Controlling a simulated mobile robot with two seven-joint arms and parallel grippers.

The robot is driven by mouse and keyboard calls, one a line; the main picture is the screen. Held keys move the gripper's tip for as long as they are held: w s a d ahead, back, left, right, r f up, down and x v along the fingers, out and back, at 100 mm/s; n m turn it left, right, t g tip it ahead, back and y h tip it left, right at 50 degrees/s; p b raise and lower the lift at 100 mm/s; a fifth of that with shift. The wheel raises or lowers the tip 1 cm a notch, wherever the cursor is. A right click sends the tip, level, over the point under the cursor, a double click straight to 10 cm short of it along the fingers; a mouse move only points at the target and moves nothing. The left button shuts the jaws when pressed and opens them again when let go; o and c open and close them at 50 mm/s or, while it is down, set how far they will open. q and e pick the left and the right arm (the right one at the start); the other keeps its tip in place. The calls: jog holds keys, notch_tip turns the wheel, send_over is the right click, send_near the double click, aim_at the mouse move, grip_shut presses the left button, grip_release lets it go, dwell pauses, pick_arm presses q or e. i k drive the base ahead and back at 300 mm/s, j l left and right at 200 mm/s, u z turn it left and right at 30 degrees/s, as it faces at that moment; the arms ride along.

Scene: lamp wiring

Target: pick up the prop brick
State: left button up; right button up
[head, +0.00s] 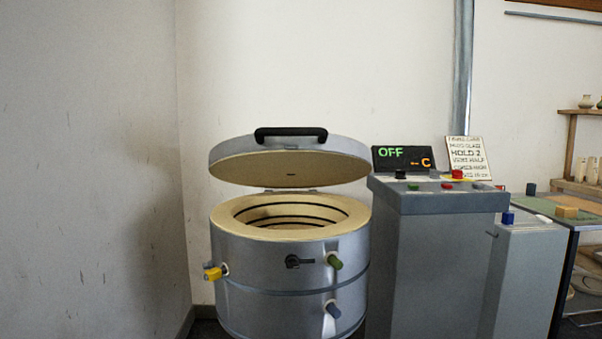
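A small tan-yellow block (567,212), which looks like the prop brick, lies on the green-topped table (536,205) at the right edge of the head view. It is small in the picture, so its details are hard to tell. A round metal kiln (285,275) stands in the middle with its lid (290,162) raised and its pale ringed inside showing. Neither of my grippers is in view.
A grey control cabinet (430,260) with a display reading OFF (402,158) and a written card (468,160) stands between kiln and table. A lower grey box (520,265) with a blue knob (508,218) adjoins it. Shelves with pots (585,102) are far right.

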aim_at(563, 212)
jog(key=z, duration=1.5)
